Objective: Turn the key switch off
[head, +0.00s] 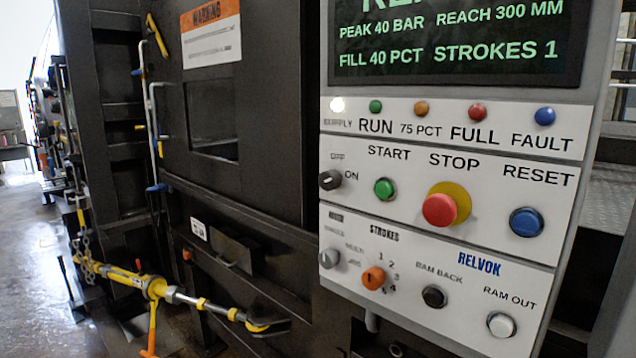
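The black key switch (330,179) is at the left end of the middle row on the white control panel (400,208). OFF is printed above it and ON to its right. Its dark handle lies roughly sideways, with one end toward ON; its exact setting is hard to read at this size. Neither of my grippers is in the head view, and nothing touches or covers the switch.
Right of the switch are a green START button (384,189), red STOP button (439,209) and blue RESET button (526,222). Below sit a grey selector (329,258) and orange strokes knob (373,278). The SUPPLY lamp (337,105) glows white. A yellow-and-silver ratchet bar (158,288) stands out at lower left.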

